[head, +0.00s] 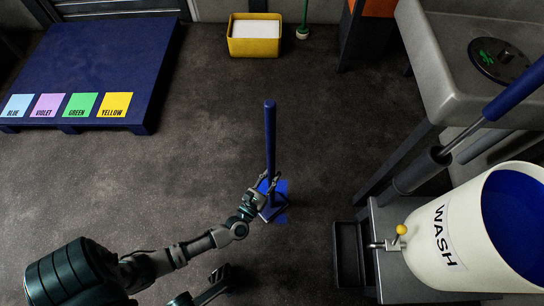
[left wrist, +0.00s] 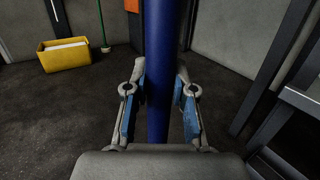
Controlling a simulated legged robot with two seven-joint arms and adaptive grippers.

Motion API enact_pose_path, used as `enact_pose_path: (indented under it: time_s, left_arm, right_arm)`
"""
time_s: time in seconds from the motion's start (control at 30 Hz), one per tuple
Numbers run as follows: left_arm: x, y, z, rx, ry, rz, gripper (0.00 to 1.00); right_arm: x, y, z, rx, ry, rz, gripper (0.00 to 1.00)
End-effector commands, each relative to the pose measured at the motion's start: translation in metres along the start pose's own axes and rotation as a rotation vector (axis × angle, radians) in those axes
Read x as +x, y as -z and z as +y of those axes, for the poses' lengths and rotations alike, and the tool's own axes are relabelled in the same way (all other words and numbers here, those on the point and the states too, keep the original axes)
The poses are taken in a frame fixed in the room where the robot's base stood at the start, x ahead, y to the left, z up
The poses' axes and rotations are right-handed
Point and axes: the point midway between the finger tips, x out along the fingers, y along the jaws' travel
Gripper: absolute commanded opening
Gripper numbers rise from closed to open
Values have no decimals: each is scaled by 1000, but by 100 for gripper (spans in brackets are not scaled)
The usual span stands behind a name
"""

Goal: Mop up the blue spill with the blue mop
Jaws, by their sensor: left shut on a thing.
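The blue mop (head: 270,135) stands nearly upright on the floor, its long handle pointing up. My left gripper (head: 268,187) is shut around the handle low down, just above the mop head. In the left wrist view the handle (left wrist: 164,75) passes between the blue-padded fingers (left wrist: 158,105). The blue spill (head: 282,187) is a flat patch on the dark floor, showing beside and around the mop head, which partly hides it. A dark part at the bottom of the head view looks like my right gripper (head: 221,274); its fingers are unclear.
A white WASH bucket (head: 440,240), blue inside, stands on a metal stand at the right, below a grey sink (head: 450,75). A blue pallet (head: 100,60) with colour labels is at the left. A yellow bin (head: 254,47) is at the back. The middle floor is open.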

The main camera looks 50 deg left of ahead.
Motion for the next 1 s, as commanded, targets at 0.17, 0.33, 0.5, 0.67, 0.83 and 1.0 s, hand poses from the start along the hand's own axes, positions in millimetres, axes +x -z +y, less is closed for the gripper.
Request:
enact_pose_path:
  time_s: [0.17,0.33,0.5,0.67,0.83,1.0]
  left_arm:
    - [9,-3,5,2,-1,-7,0]
    - [14,-4,8,0,-1,-8,0]
    - [16,-3,9,0,-1,-8,0]
    - [22,-2,12,0,-1,-8,0]
    - [29,-2,16,-1,-1,-9,0]
    - [35,0,21,1,-1,-8,0]
  right_arm:
    - [0,0,0,0,0,1,0]
    - [1,0,0,0,0,1,0]
    - [1,0,0,0,0,1,0]
    - [1,0,0,0,0,1,0]
    - [1,0,0,0,0,1,0]
    - [1,0,0,0,0,1,0]
